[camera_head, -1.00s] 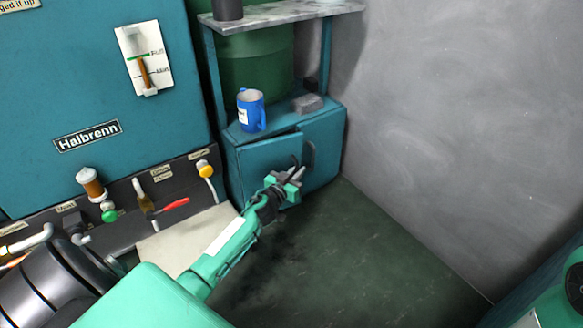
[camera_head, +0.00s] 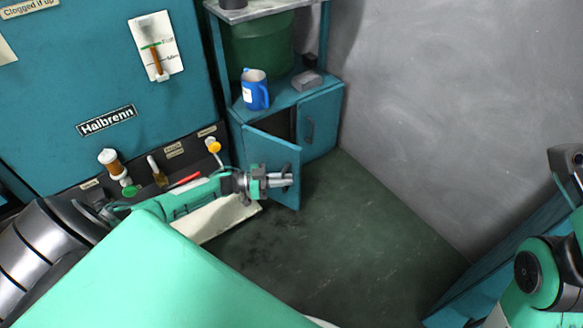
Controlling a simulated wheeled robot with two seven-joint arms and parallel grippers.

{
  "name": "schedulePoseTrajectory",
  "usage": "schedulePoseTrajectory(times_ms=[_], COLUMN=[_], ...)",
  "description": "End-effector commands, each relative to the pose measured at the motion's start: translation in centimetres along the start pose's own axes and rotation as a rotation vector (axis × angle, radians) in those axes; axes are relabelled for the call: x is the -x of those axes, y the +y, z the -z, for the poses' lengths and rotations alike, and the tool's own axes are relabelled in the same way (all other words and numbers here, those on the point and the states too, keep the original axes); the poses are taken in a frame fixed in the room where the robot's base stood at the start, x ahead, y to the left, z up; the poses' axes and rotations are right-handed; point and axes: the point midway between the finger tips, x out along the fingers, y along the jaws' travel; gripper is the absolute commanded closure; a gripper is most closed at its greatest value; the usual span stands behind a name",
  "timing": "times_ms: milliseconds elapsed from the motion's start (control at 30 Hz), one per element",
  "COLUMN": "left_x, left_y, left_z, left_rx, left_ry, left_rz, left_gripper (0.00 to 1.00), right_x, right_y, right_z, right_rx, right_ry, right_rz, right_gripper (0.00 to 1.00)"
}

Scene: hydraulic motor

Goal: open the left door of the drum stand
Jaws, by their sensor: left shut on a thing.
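The drum stand (camera_head: 232,118) is a teal cabinet with a green drum (camera_head: 258,48) above it, at the top middle of the head view. Its left door (camera_head: 266,152) stands ajar, swung out toward me, with a dark gap behind its right edge. My right gripper is not in view; part of my right arm shows at the right edge.
A teal Halbrenn machine (camera_head: 100,80) with valves fills the left. The dark green floor (camera_head: 340,235) in front of the doors is clear, with a grey wall (camera_head: 450,110) at right.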

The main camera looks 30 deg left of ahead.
Motion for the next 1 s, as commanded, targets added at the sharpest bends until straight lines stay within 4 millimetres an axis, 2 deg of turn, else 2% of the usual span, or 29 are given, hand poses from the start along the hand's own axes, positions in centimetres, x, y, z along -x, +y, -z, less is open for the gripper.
schedulePoseTrajectory(times_ms=[100,500,700,1000], left_x=[1.6,5.7,6.8,7.3], left_y=[1.2,3.4,3.7,3.8], left_z=[0.1,0.1,0.0,-0.1], left_rx=[0.001,0.002,0.001,0.001], left_ry=[-0.005,-0.002,-0.001,-0.001], left_rz=[-0.084,-0.077,-0.076,-0.076], left_gripper=[1.0,1.0,1.0,1.0], right_x=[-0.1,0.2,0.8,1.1], right_y=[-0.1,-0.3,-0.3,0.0], right_z=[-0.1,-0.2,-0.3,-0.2], right_rx=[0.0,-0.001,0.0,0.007], right_ry=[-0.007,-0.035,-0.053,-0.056], right_rz=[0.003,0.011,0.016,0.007], right_gripper=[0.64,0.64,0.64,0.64])
